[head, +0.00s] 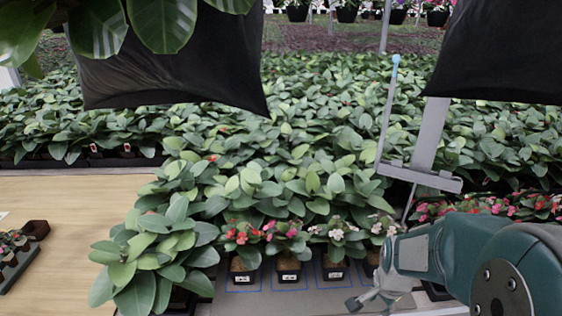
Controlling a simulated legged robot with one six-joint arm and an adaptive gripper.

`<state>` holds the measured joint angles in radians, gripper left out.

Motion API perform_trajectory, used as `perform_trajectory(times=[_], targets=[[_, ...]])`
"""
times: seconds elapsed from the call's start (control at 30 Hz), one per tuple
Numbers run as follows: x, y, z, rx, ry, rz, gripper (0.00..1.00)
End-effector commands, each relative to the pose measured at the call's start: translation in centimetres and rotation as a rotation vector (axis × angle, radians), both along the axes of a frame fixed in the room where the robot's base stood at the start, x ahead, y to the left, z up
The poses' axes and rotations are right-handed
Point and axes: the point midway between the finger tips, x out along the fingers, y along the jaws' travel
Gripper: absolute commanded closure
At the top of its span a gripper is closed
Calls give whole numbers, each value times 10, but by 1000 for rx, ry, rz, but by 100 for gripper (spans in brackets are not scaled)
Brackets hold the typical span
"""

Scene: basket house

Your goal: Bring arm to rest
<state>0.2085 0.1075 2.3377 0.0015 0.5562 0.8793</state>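My teal arm (455,250) comes in from the lower right and is folded low over the front of the plant bench. My grey gripper (376,296) is at its end, near the bottom edge, pointing down and left. One finger with a dark tip shows; the other is hard to make out, so its opening is unclear. I see nothing held in it. Small potted flowers stand just left of the gripper: a red one (242,241), a pink one (289,243) and a white one (335,240).
Dense leafy plants (280,150) fill the bench behind. A grey post with a bracket (420,177) and a thin blue-tipped rod (388,105) stand near my arm. A wooden surface (75,235) at left is mostly bare.

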Motion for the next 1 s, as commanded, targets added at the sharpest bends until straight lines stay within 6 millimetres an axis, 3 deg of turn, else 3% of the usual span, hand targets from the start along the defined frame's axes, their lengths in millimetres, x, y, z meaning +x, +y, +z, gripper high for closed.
perform_trajectory(times=[0.1,0.3,0.6,0.8,1.0], targets=[[-9,14,39,-32,-55,157,51],[-33,35,92,-95,-131,416,51],[-84,62,153,-215,-241,795,51],[-115,73,175,-291,-292,990,51],[-125,75,180,-314,-304,1050,51]])
